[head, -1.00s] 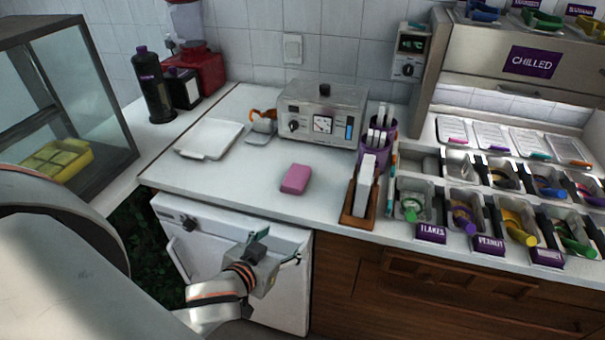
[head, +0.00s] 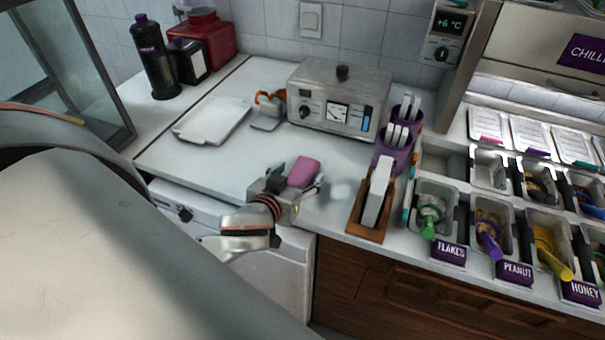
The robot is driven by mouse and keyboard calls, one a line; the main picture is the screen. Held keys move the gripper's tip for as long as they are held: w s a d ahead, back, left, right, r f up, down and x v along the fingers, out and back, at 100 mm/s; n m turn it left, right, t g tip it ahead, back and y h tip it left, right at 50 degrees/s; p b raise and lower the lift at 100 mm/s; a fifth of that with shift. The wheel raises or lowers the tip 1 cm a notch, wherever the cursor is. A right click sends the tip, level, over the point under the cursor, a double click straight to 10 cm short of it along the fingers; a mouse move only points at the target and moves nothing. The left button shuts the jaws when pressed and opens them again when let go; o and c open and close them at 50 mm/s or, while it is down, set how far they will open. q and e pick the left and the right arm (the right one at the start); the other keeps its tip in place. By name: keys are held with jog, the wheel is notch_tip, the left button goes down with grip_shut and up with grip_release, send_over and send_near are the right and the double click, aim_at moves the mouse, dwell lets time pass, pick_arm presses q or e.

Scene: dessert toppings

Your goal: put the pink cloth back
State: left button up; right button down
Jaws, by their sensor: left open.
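The pink cloth (head: 304,171) is a folded block on the white counter (head: 225,160), in front of the metal warmer. My left gripper (head: 300,181) is open, with its fingers on either side of the cloth as seen from the head. The gripper hides the near part of the cloth, and I cannot tell whether the fingers touch it. My right gripper is not in view.
A white tray (head: 211,119) and a small orange-handled item (head: 268,108) are behind and left. The metal warmer (head: 338,95) stands at the back. A wooden holder (head: 371,217) and purple cups (head: 392,152) stand right, before the topping bins (head: 436,209).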

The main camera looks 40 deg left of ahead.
pick_arm(q)
jog(key=shift+x, duration=1.35)
jog(key=c, duration=1.3)
jog(key=shift+r, duration=0.2)
